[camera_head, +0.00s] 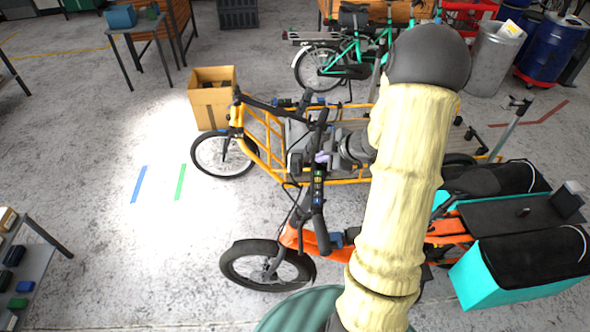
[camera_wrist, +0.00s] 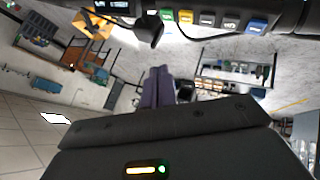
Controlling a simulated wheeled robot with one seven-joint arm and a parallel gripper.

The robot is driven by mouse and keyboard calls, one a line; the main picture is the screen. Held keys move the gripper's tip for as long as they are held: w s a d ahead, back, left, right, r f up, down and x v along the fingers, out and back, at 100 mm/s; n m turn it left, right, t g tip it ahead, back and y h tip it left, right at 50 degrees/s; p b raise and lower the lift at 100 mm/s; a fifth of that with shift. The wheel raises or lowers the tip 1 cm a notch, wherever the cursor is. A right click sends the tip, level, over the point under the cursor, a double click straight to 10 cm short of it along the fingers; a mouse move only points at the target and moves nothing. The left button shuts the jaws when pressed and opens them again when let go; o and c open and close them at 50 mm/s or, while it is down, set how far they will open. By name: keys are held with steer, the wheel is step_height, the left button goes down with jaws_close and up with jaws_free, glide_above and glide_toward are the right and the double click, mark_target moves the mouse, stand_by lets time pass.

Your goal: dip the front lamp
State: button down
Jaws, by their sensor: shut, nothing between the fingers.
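An orange cargo bike (camera_head: 285,268) stands in front, facing left. On its handlebar is a dark control strip (camera_head: 318,188) with small coloured buttons. In the wrist view, the strip crosses the top, with a green button (camera_wrist: 167,15), several grey ones and a blue button (camera_wrist: 257,26). My gripper (camera_head: 322,157) is shut and empty near the handlebar. Its purple-grey fingertips show in the wrist view (camera_wrist: 158,72), below the strip in the picture; I cannot tell whether they touch anything. The front lamp itself is not clearly visible. A bright light patch (camera_head: 160,215) lies on the floor ahead of the bikes.
A yellow cargo bike (camera_head: 262,140) stands close behind the orange one. A blue stripe (camera_head: 139,184) and a green stripe (camera_head: 180,182) mark the lit floor. A cardboard box (camera_head: 212,100) stands behind. A teal pannier (camera_head: 500,272) sits at right.

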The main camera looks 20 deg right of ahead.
steer(key=c, duration=1.6)
jaws_free()
steer(key=shift+a, duration=0.1)
steer(key=shift+o, duration=0.6)
steer(key=shift+w+a+r+m+h+b, duration=0.1)
steer(key=shift+w+a+m+h+b, duration=0.2)
steer(key=shift+a+m+h+b, duration=0.25)
steer(key=s+a+f+m+g+h+b, duration=0.2)
steer(key=s+a+m+g+b, duration=0.3)
steer(key=s+a+m, duration=0.8)
steer(key=s+a+h+b, duration=0.1)
steer(key=s+b, duration=0.1)
steer(key=s, duration=0.3)
steer(key=shift+s+a+f, duration=0.25)
steer(key=shift+a, duration=0.15)
steer(key=shift+a, duration=0.15)
